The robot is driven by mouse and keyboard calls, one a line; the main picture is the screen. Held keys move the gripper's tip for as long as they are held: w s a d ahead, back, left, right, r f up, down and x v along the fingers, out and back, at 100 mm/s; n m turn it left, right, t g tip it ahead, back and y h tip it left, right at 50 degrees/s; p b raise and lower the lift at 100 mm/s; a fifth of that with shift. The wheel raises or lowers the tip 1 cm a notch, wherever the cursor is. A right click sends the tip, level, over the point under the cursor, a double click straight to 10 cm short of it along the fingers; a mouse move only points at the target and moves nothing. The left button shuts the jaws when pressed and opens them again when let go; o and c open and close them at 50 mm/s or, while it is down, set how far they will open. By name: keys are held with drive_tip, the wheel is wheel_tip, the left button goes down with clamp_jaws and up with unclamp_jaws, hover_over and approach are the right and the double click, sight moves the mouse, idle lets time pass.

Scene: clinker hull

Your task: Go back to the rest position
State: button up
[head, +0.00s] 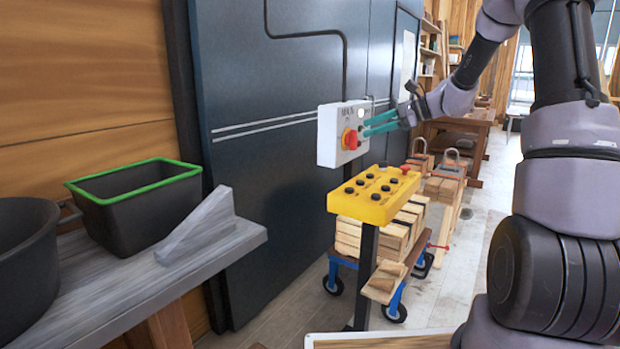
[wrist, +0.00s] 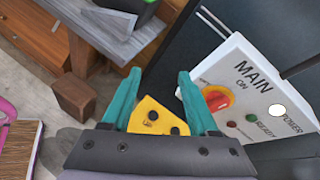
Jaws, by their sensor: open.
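My gripper (head: 381,124) has two teal fingers and is in front of the white control box on the dark wall. In the wrist view my gripper (wrist: 160,102) is open with nothing between its fingers. The white box (head: 327,138) carries a red rotary switch on a yellow plate (head: 349,139). In the wrist view the white box (wrist: 262,72) reads "MAIN" and "ON", and the red switch (wrist: 216,100) sits beside the right finger. Whether the finger touches the switch or box, I cannot tell.
A yellow button panel (head: 372,196) stands on a post below my gripper. Behind it is a cart with stacked wood (head: 395,235). At left, a grey shelf (head: 110,285) holds a green-rimmed black bin (head: 140,215) and a dark pot (head: 28,262). Floor at right is partly clear.

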drive_tip(key=s+d+r+n+h, duration=0.1)
drive_tip(key=s+r+n+h, duration=0.1)
drive_tip(key=s, duration=0.9)
drive_tip(key=s+d+r+n+t+h, duration=0.1)
drive_tip(key=s+n+h, duration=0.4)
drive_tip(key=s, duration=0.6)
drive_tip(key=s+d+r+n+t+h, duration=0.1)
drive_tip(key=s+d+r+n+h, duration=0.1)
drive_tip(key=s+n, duration=0.4)
drive_tip(key=s+r+h, duration=0.1)
drive_tip(key=s+r, duration=0.1)
drive_tip(key=s, duration=0.3)
drive_tip(key=shift+s+d+r+h, duration=0.2)
drive_tip(key=shift+d+h, duration=0.05)
drive_tip(key=shift+h, duration=0.05)
